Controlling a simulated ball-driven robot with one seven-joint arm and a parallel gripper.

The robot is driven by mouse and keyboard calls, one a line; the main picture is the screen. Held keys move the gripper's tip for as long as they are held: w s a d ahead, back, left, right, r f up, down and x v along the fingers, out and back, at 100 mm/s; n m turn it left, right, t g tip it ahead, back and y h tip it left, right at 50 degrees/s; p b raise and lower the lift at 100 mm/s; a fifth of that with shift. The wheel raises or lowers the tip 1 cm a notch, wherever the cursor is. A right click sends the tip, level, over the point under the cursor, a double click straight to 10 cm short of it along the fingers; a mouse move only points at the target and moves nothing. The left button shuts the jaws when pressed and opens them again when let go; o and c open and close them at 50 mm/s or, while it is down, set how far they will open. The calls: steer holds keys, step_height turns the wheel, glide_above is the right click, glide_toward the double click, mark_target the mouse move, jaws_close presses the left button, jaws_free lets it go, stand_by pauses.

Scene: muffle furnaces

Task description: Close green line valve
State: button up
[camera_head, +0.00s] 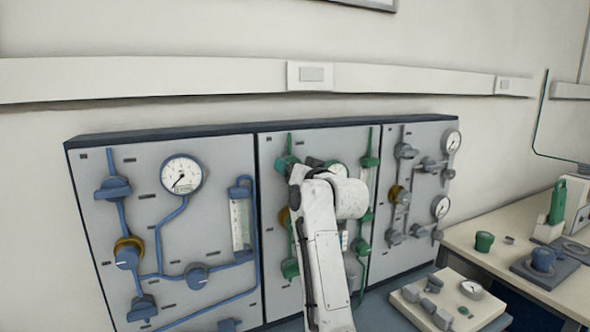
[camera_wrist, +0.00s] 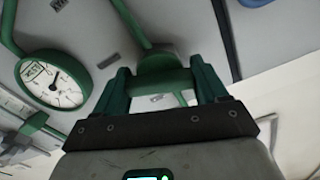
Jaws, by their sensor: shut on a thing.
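The green line valve (camera_wrist: 163,78) has a green handle on a vertical green pipe. In the wrist view it sits between the two dark green fingers of my gripper (camera_wrist: 160,68), which is shut on it. In the head view this appears to be the upper left green valve (camera_head: 284,163) of the middle panel (camera_head: 270,210). My white arm covers part of that panel there and hides most of the grip. The exact angle of the handle is hard to tell.
A round gauge (camera_wrist: 54,80) is close beside the valve. The left panel (camera_head: 90,215) carries blue pipes and valves; the right panel (camera_head: 422,215) carries grey ones. More green valves (camera_head: 370,162) are right of my arm. A bench (camera_head: 570,290) with apparatus stands at right.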

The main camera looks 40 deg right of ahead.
steer(key=shift+f+n, duration=0.15)
steer(key=shift+n, duration=1.65)
steer(key=o, duration=1.1)
steer(key=shift+c, duration=0.2)
steer(key=b+v, duration=0.2)
steer(key=v, duration=0.8)
steer(key=shift+s, duration=0.4)
steer(key=shift+a, duration=0.1)
